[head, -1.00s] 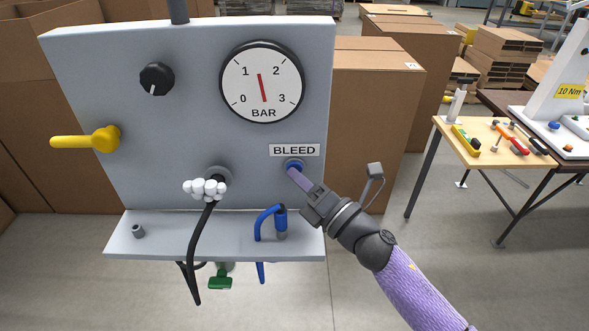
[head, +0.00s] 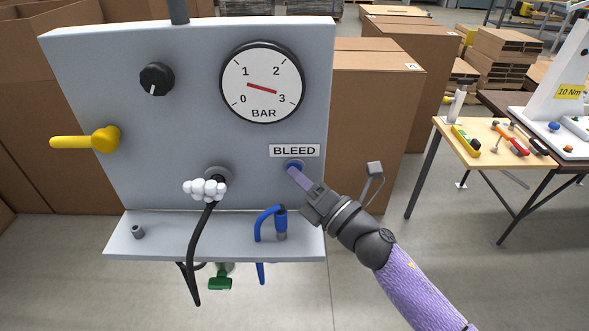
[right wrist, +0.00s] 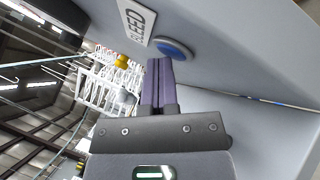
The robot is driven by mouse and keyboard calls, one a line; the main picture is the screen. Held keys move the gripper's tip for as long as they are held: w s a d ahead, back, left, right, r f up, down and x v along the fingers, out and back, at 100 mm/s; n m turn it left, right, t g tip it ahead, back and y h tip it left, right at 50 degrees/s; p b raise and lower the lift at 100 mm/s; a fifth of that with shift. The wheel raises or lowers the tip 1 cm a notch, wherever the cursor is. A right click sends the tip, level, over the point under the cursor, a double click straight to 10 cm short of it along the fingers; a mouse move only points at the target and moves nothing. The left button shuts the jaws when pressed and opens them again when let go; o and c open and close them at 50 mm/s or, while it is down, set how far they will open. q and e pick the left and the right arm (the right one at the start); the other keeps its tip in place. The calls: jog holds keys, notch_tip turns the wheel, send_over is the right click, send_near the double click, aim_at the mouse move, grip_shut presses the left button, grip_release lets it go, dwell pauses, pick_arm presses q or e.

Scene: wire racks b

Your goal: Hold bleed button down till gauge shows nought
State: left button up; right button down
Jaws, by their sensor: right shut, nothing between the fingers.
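The gauge (head: 262,60) is a white round dial marked 0 to 3 BAR. Its red needle (head: 262,88) lies nearly level, one end towards the gap between 0 and 1, the other near 3; I cannot tell which end is the tip. The blue bleed button (head: 295,163) is under the BLEED label (head: 294,151) on the grey panel. My right gripper (head: 292,171) is shut and empty, its purple fingertips at the button. In the right wrist view, the fingertips (right wrist: 158,64) meet the edge of the button (right wrist: 174,48). How far it is pressed is unclear. My left gripper is out of view.
The panel (head: 160,190) also carries a black knob (head: 156,79), a yellow lever (head: 90,140), a white handwheel (head: 205,188) and a blue hose (head: 266,218). A tool table (head: 480,150) stands at the right; cardboard boxes (head: 372,120) stand behind.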

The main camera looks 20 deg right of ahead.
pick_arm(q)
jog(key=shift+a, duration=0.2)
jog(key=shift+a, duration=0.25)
pick_arm(e)
jog(key=shift+s, duration=0.1)
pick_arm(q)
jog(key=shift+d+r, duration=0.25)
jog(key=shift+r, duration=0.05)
pick_arm(e)
jog(key=shift+s+a, duration=0.25)
jog(key=shift+s, duration=0.55)
pick_arm(q)
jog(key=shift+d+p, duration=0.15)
jog(key=shift+p, duration=0.15)
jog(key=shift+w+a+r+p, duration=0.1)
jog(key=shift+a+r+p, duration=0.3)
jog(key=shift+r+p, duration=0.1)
pick_arm(e)
jog(key=s, duration=0.2)
jog(key=s+a, duration=0.1)
jog(key=s, duration=0.1)
jog(key=shift+s+a, duration=0.2)
jog(key=shift+s, duration=0.2)
